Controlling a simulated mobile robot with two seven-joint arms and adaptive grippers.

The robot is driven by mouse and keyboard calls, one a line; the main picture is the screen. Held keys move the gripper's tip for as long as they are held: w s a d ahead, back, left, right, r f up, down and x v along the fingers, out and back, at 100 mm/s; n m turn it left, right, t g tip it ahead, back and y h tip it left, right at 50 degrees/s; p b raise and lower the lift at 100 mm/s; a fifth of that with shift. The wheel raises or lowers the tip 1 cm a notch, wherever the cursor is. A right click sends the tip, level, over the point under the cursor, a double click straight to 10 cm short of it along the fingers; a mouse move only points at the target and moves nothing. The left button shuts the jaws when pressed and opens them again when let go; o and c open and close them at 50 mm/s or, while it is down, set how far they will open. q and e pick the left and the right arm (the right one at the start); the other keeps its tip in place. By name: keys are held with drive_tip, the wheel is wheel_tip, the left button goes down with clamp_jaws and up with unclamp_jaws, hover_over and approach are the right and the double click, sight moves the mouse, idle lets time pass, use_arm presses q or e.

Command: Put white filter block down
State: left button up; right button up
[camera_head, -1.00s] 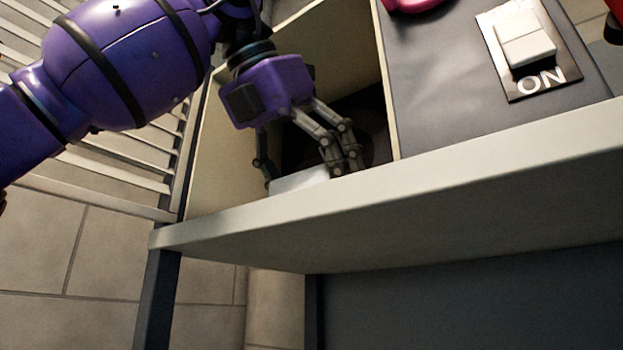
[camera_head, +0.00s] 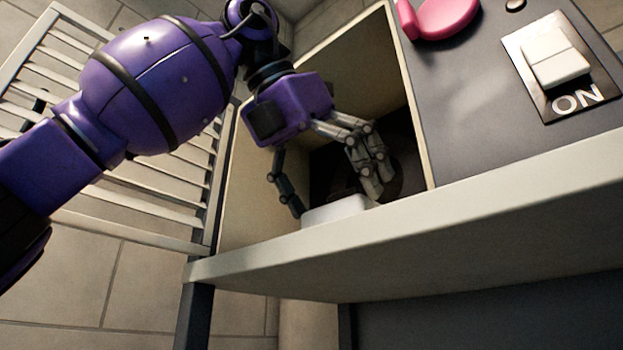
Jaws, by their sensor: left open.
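The white filter block (camera_head: 336,209) sits low inside the open box compartment, just behind its pale front edge; only its upper part shows and its lower part is hidden by that edge. My left gripper (camera_head: 336,202) reaches down into the compartment from above. Its fingers are spread wide, one on the left side of the block and the other on the right. I cannot tell whether either finger touches the block. My right gripper is not in view.
The compartment (camera_head: 325,85) has pale walls and a dark round opening at its bottom. To its right is a grey panel with a white ON switch (camera_head: 555,58) and a pink object (camera_head: 447,16). A white slatted rack (camera_head: 150,195) stands at the left.

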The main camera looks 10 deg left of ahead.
use_arm(q)
drive_tip(key=v, duration=1)
drive_tip(key=shift+f, duration=0.1)
